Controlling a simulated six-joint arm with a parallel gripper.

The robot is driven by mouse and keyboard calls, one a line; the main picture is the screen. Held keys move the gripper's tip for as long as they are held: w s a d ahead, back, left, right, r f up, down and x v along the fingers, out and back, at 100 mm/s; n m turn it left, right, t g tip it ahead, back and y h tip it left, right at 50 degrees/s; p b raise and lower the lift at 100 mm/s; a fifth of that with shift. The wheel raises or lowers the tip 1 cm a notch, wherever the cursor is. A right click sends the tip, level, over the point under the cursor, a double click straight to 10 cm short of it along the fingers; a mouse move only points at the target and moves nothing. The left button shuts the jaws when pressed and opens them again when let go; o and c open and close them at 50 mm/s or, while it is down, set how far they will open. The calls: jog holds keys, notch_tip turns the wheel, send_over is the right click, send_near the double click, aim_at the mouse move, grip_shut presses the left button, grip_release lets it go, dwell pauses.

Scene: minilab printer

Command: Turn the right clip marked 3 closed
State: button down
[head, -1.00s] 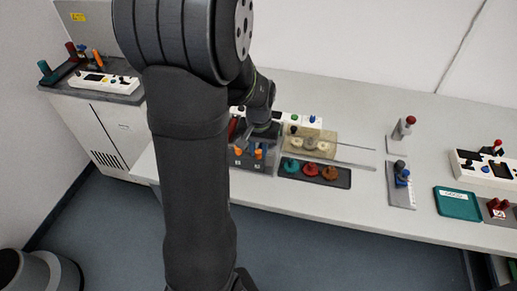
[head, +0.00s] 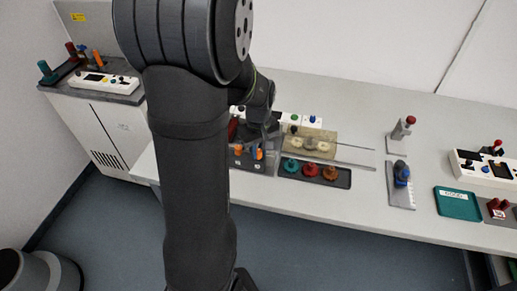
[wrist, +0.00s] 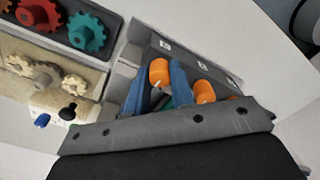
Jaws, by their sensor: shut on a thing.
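A dark grey block with two upright orange clips stands on the bench, left of the gear tray. In the head view the right clip (head: 258,154) is the one nearer the gears; the left clip (head: 238,149) is beside it. The wrist view is turned about, so the right clip (wrist: 158,72) is on the left there. My gripper (wrist: 155,85) has its blue fingers on either side of this clip and is shut on it. The other clip (wrist: 204,92) stands apart, outside the fingers. Small white labels (wrist: 165,44) show on the block, but their marks are too small to read.
A dark tray (head: 341,183) with teal, red and brown gears lies close to the right of the block. A tan board (head: 325,146) with cream gears is behind it. A blue-handled fixture (head: 401,173) and teal tray (head: 459,203) are farther right.

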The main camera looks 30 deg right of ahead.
aim_at(259, 151)
jog(key=shift+r, duration=0.1)
dwell(0.3)
jog(key=c, duration=1.3)
grip_release()
jog(key=shift+o, duration=0.2)
notch_tip(259, 151, up, 17)
jog(key=shift+r, duration=0.2)
jog(key=shift+f, duration=0.15)
notch_tip(259, 151, down, 17)
jog(key=shift+f, duration=0.15)
